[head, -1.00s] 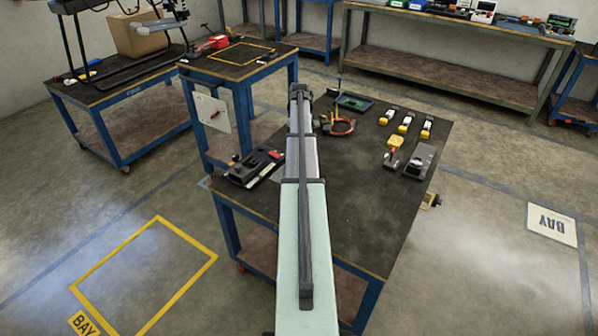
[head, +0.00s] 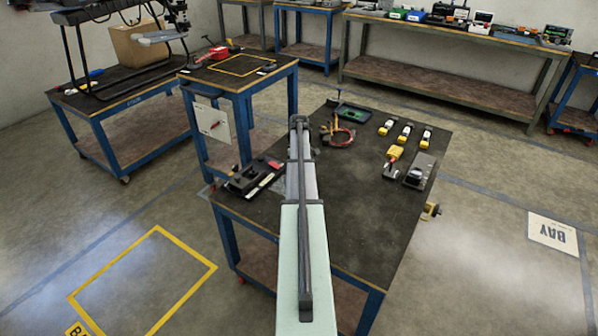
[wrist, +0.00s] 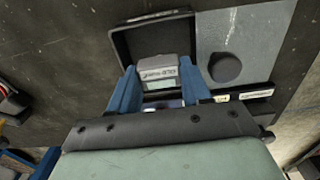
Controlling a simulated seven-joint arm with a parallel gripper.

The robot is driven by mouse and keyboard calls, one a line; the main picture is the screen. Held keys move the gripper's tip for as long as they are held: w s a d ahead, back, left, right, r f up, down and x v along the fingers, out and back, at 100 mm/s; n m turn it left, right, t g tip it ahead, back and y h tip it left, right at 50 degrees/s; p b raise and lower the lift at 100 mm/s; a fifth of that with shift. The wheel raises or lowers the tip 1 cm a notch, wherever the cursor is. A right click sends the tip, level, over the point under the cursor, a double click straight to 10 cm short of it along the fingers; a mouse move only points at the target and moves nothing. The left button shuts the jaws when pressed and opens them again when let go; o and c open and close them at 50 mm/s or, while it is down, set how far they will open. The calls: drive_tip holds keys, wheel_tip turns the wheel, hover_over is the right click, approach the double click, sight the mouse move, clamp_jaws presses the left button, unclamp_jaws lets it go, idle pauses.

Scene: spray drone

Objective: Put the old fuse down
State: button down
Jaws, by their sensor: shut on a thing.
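In the wrist view, my gripper (wrist: 158,74) has its two blue fingers on either side of the old fuse (wrist: 157,82), a small block with a grey lettered cap and a pale greenish body. The fingers are shut on it. Behind the fuse is a shallow dark tray (wrist: 122,45) with a raised rim, beside a grey plate (wrist: 240,40) with a dark round knob. The fuse overlaps the tray in the picture; I cannot tell whether it touches the tray floor. In the head view, my arm hides the gripper and fuse.
The dark worktable (head: 345,220) has a black unit (head: 245,178) left of my arm. A red cable loop (head: 338,136), green tray (head: 352,113), several yellow-and-white pieces (head: 405,132) and a grey device (head: 419,170) lie behind and right. The table's middle right is clear.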

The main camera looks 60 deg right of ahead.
drive_tip(key=shift+f, duration=1.05)
drive_tip(key=shift+f, duration=0.1)
drive_tip(key=c, duration=0.8)
unclamp_jaws()
wheel_tip(320, 180, up, 12)
drive_tip(key=shift+r, duration=0.1)
